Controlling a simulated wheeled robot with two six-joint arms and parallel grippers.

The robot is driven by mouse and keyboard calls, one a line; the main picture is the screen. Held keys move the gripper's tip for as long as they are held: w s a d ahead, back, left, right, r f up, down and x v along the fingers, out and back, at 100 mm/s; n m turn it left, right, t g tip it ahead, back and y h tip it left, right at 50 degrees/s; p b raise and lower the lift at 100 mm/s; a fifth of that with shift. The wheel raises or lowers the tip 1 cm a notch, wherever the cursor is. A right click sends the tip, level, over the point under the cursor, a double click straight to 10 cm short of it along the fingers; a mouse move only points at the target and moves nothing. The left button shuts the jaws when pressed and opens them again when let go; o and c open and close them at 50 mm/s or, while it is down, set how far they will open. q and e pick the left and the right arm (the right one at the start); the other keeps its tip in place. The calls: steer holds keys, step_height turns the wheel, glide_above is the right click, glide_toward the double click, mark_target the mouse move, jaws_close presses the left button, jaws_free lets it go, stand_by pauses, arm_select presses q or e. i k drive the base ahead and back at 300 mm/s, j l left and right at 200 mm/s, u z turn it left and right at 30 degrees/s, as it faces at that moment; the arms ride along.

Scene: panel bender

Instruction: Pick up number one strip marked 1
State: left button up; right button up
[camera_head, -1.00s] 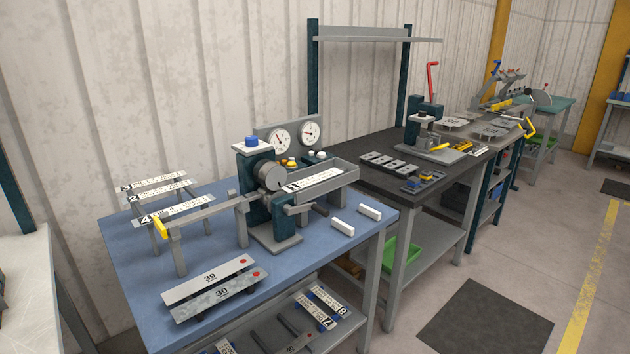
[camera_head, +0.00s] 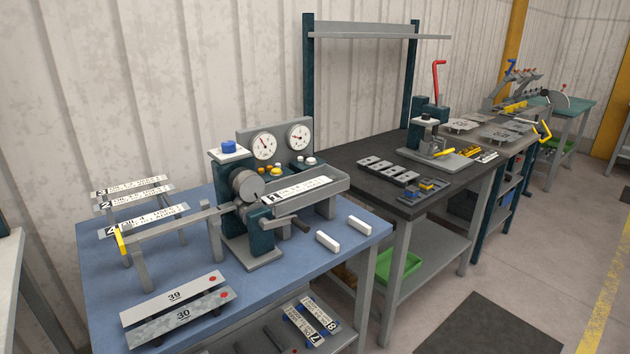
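A white printed strip (camera_head: 298,190) lies in the long grey tray (camera_head: 335,185) on the right side of the bench machine. The mark at its left end looks like a 1, but it is small and hard to read. Other white strips marked 3 (camera_head: 135,186), 2 (camera_head: 140,196) and 4 (camera_head: 150,219) lie on a rack at the left of the blue bench. Neither of my grippers is in view.
The machine (camera_head: 250,205) has two dials, a blue knob and a crank handle (camera_head: 292,222). Plates marked 39 (camera_head: 172,296) and 30 (camera_head: 185,316) lie at the front of the blue bench (camera_head: 300,258). Two white blocks (camera_head: 328,242) sit near its right edge. Open floor lies at the right.

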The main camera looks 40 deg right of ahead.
mark_target(278, 196)
steer(key=l+u, duration=0.45)
steer(key=l, duration=2.55)
